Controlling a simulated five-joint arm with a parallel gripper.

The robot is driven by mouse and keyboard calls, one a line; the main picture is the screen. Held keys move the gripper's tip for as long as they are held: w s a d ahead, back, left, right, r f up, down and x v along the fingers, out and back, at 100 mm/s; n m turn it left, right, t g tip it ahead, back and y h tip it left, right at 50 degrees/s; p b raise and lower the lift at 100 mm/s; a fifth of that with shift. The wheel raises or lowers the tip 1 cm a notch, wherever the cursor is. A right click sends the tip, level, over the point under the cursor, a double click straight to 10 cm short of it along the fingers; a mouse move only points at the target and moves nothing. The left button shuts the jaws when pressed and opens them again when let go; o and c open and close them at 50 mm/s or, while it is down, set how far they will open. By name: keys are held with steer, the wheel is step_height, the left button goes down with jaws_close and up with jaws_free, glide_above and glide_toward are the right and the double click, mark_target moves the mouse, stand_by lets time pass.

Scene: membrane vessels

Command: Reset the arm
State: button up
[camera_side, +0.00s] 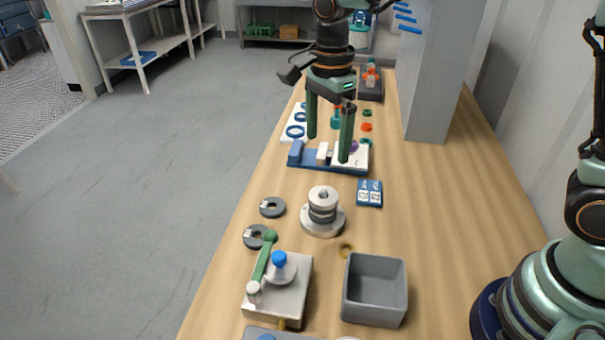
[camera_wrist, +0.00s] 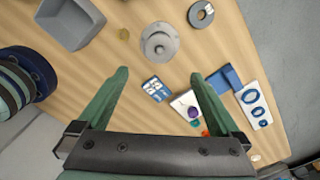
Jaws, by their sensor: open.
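My gripper (camera_side: 329,128) has two green fingers. In the side view it hangs with its fingers pointing down over the far part of the wooden table, around the area of a blue-and-white fixture (camera_side: 325,167). In the wrist view the fingers of my gripper (camera_wrist: 159,78) are spread wide apart with nothing held between them. A blue-and-white card or box (camera_wrist: 156,89) shows between the fingers there, on the table below. Part of the fixture is hidden behind the fingers in the side view.
A round metal stack (camera_side: 322,212) stands mid-table. A grey open bin (camera_side: 374,290) and a grey block with a green lever (camera_side: 278,295) sit at the near end. Grey rings (camera_side: 272,207) lie at the left edge. A grey column (camera_side: 432,90) rises at the right.

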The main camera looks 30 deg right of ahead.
steer(key=s+d+r+n+t, duration=0.2)
steer(key=s+d+n, duration=0.4)
steer(key=n, duration=0.3)
steer(key=s+d+r+n+t, duration=0.3)
steer(key=s+d+n, duration=0.2)
steer(key=n, duration=0.4)
steer(key=shift+s+d+r+t, duration=0.3)
steer(key=shift+s+d+r, duration=0.1)
steer(key=shift+d, duration=0.1)
steer(key=w+a+f+n+g, duration=0.2)
steer(key=a+n+g, duration=0.4)
steer(key=a+n, duration=0.5)
step_height(320, 180, down, 9)
steer(key=a+m, duration=0.2)
steer(key=shift+f, duration=0.2)
steer(key=shift+w+r, duration=0.1)
steer(key=shift+r, duration=0.05)
